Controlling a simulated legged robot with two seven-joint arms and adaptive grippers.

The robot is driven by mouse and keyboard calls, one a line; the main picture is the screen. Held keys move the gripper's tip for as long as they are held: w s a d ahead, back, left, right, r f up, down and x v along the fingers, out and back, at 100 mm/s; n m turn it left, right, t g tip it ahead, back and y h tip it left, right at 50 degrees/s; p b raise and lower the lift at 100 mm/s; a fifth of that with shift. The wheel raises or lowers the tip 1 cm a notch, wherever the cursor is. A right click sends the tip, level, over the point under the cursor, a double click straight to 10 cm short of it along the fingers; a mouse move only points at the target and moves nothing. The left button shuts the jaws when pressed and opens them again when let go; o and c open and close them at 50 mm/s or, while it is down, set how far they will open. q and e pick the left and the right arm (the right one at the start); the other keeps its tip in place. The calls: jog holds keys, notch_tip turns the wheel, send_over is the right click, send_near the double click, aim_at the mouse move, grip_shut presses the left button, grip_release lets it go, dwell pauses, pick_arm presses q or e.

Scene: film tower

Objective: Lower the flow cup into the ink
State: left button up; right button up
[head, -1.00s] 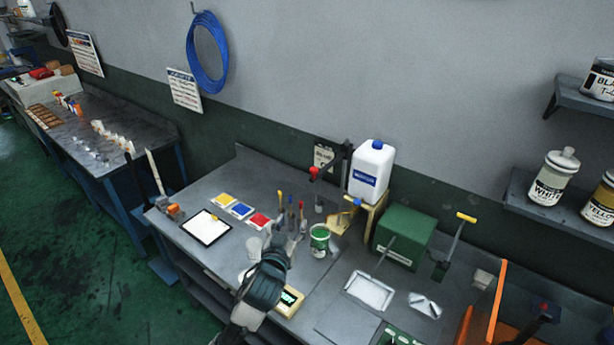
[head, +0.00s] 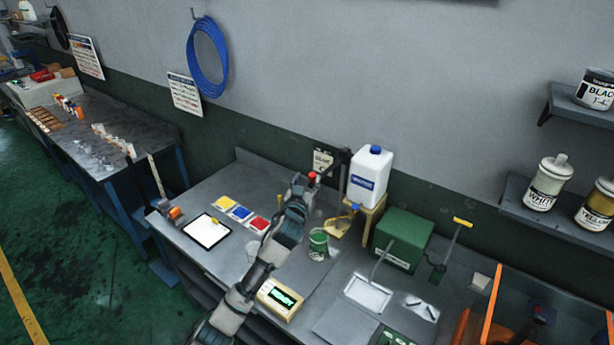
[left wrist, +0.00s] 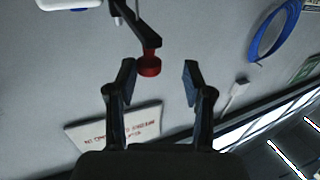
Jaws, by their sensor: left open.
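My left gripper (head: 302,184) is raised in front of the wall bracket, and in the left wrist view its two fingers (left wrist: 159,78) stand apart with nothing held. A red round piece (head: 312,177) hangs at the end of a black bracket (head: 335,163); in the left wrist view the red piece (left wrist: 150,66) shows just beyond the fingertips, nearer the left one. I cannot tell whether it belongs to the flow cup, which I cannot pick out surely. An open green-and-white can (head: 318,244), possibly the ink, stands on the bench below. My right gripper is out of view.
A white jug (head: 370,174) on a wooden stand and a green box (head: 402,238) stand right of the bracket. Color cards (head: 241,213) and a scale (head: 282,299) lie near my arm. A wall notice (head: 323,162) is close behind the bracket.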

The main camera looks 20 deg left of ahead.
pick_arm(q)
jog(key=shift+w+d+r, duration=0.1)
jog(key=shift+w+d, duration=0.7)
jog(key=shift+w, duration=0.1)
jog(key=shift+a, duration=0.5)
jog(key=c, duration=0.8)
grip_shut()
jog(key=shift+d, duration=0.15)
jog(key=shift+d+f, duration=0.2)
pick_arm(e)
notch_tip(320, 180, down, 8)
jog(key=b, duration=0.8)
pick_arm(q)
notch_tip(320, 180, down, 20)
jog(key=b, duration=0.1)
jog(key=shift+f+b, duration=0.15)
jog(key=shift+b, duration=0.25)
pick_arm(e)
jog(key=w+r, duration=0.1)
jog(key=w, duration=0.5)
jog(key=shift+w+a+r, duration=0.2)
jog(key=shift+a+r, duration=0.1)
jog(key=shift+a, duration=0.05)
